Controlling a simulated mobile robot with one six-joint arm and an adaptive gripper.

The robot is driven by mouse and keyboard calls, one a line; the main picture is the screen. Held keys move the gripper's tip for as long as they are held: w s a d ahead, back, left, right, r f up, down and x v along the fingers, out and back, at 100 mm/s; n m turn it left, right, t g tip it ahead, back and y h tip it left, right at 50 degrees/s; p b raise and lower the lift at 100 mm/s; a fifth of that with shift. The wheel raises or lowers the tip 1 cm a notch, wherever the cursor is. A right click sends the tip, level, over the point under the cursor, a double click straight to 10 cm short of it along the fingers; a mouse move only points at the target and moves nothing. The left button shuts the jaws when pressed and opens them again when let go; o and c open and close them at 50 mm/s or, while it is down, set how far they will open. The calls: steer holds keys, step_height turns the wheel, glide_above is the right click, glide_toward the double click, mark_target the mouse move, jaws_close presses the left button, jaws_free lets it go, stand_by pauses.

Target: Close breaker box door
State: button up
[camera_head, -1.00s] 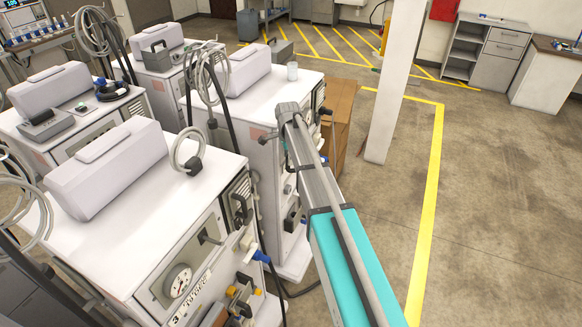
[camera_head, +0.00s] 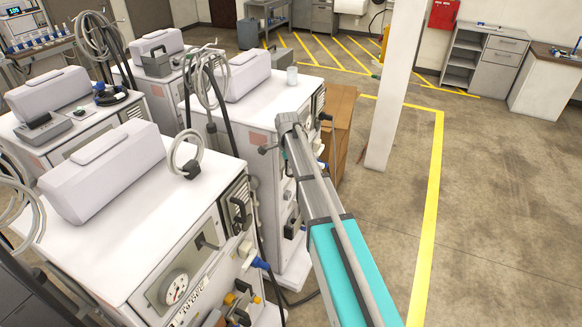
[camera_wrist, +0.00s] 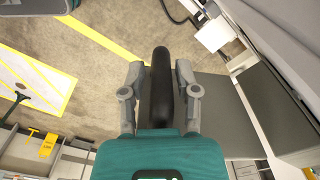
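I cannot make out a breaker box or its door for certain in either view. A red box (camera_head: 443,13) hangs on the back wall, cut by the top edge in the head view; whether it has a door is unclear. My arm reaches away over the floor beside the white machines, its end near the middle machine. In the wrist view, my gripper (camera_wrist: 160,70) has its two grey fingers apart, with a black elongated piece (camera_wrist: 161,88) between them. I cannot tell whether the fingers touch it.
White machines (camera_head: 130,225) with hoses and gauges crowd the left. A white pillar (camera_head: 396,90) stands right of my arm. Grey drawers (camera_head: 497,67) stand at the back right. Floor right of the yellow line (camera_head: 431,200) is clear.

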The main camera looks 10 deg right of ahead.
jaws_close()
steer(key=shift+d, duration=0.5)
steer(key=shift+a, duration=0.65)
steer(key=shift+d, duration=0.15)
